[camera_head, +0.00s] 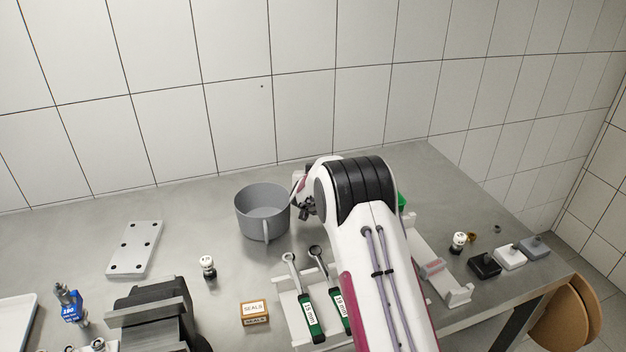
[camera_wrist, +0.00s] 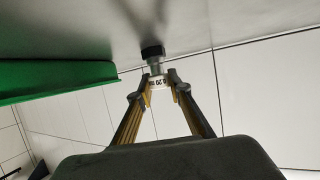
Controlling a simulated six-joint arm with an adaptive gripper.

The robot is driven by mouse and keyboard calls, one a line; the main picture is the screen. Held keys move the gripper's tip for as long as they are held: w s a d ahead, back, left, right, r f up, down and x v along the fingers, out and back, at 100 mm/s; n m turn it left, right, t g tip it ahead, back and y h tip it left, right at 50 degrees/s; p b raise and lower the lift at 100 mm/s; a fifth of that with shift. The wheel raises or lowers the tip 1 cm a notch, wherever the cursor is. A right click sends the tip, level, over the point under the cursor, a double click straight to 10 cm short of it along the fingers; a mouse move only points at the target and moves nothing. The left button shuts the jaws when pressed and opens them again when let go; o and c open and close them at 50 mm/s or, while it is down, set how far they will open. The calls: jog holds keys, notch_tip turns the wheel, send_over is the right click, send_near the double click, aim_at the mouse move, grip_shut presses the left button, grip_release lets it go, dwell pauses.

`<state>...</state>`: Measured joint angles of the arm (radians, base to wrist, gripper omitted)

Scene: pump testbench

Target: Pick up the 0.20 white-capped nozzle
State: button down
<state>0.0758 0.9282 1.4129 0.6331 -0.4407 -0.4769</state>
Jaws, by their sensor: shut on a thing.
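A nozzle shows in the wrist view, with a dark end (camera_wrist: 152,52), a grey metal neck and a white band (camera_wrist: 157,82) reading 0.20 mm. My gripper (camera_wrist: 160,84) is shut on its white-banded part, one finger on each side. I cannot tell whether the dark end touches the table or is just clear of it. In the head view my gripper (camera_head: 304,207) is beside the right of the grey pot, mostly hidden by my arm, and I cannot make out the nozzle there.
The grey pot (camera_head: 264,216) stands close left of my gripper. A green bin edge shows in the wrist view (camera_wrist: 55,80). White-and-black nozzles stand left (camera_head: 208,267) and right (camera_head: 459,243). A wrench holder (camera_head: 287,311) and SEALS box (camera_head: 254,315) lie in front; the tiled wall is behind.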

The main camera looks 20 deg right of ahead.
jog(key=shift+r, duration=0.1)
jog(key=shift+r, duration=4.9)
jog(key=shift+d, duration=0.1)
